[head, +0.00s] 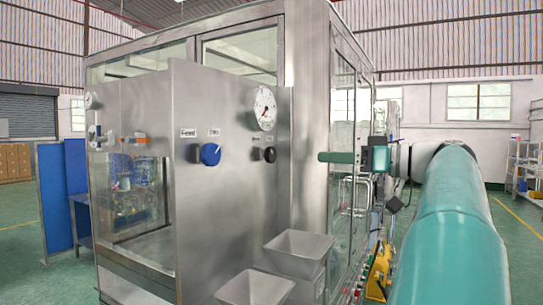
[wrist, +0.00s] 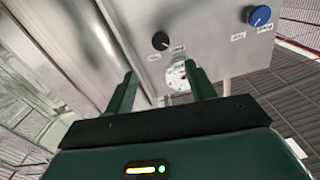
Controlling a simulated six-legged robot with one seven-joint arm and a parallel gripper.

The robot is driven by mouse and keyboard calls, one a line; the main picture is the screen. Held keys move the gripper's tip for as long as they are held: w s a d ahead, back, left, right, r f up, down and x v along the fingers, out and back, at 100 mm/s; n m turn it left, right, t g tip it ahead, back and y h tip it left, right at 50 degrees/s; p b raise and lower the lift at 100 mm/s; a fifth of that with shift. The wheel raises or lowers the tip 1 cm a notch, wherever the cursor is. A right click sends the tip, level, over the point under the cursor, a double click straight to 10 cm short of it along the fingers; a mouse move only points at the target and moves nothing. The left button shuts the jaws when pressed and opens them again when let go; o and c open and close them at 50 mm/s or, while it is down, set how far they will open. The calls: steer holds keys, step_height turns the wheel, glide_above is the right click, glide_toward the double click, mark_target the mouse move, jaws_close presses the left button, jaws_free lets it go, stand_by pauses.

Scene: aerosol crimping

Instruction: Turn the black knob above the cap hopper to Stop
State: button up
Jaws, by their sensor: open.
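The black knob (head: 270,154) sits on the steel front panel, below a round gauge and right of a blue knob. It also shows in the wrist view (wrist: 160,41), beyond the fingertips, with small labels beside it too blurred to read. Two grey hoppers, a rear one (head: 298,252) and a front one (head: 254,288), stand low below the knob. My gripper (head: 322,157) is right of the panel at about the knob's height in the head view. In the wrist view its green fingers (wrist: 160,70) are spread and empty, apart from the knob.
The gauge (head: 265,108) shows between the fingers in the wrist view. The blue knob (head: 211,154) has labels above it. The glazed steel cabinet (head: 311,130) rises behind the panel. Yellow equipment (head: 378,272) stands low near my arm.

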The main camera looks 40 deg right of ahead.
mark_target(273, 155)
steer(key=x, duration=1.3)
steer(key=c, duration=1)
steer(key=shift+o, duration=0.2)
